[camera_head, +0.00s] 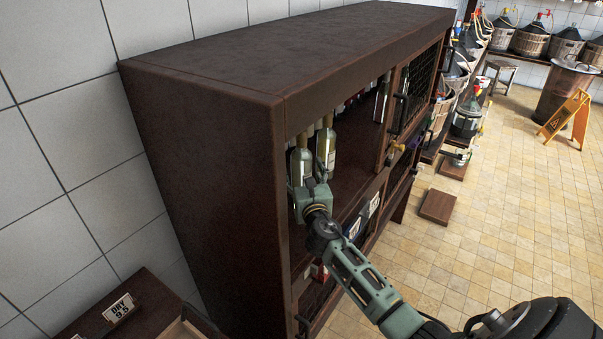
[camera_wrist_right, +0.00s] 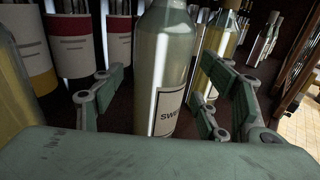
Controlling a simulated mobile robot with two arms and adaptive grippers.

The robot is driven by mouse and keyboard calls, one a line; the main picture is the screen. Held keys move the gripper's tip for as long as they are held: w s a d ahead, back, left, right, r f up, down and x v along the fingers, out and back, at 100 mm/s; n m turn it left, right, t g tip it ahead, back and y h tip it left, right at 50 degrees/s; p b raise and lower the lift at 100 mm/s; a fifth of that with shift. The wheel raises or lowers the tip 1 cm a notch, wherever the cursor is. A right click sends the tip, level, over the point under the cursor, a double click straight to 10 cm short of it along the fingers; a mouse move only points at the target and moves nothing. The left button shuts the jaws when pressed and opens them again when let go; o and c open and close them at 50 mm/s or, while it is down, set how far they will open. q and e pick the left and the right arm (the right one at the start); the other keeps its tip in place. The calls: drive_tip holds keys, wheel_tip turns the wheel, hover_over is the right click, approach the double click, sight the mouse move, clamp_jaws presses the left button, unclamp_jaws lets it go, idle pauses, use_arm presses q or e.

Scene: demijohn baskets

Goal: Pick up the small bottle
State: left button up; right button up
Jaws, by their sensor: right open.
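A pale glass bottle (camera_wrist_right: 165,60) with a white label reading "SWE..." stands upright on a shelf, centred in the right wrist view. My right gripper (camera_wrist_right: 160,98) is open, with green fingers on either side of this bottle; I cannot tell whether they touch it. In the head view the right gripper (camera_head: 310,192) reaches into the cabinet's open upper shelf, just in front of a pale bottle (camera_head: 301,164). A second similar bottle (camera_head: 326,146) stands to its right. The lower part of the central bottle is hidden by the gripper's palm. My left gripper is out of view.
The dark wooden cabinet (camera_head: 205,150) has a side wall and top slab close around the arm. Red-labelled and cream-labelled bottles (camera_wrist_right: 75,40) stand behind left, and another pale bottle (camera_wrist_right: 214,45) stands right. The tiled floor (camera_head: 480,220) is mostly clear; a yellow sign (camera_head: 567,118) stands far right.

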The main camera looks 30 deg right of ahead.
drive_tip(key=shift+x, duration=0.85)
drive_tip(key=c, duration=1.7)
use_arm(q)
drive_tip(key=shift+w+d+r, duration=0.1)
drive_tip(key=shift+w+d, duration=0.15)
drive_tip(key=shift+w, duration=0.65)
use_arm(e)
drive_tip(key=shift+w+r, duration=0.1)
clamp_jaws()
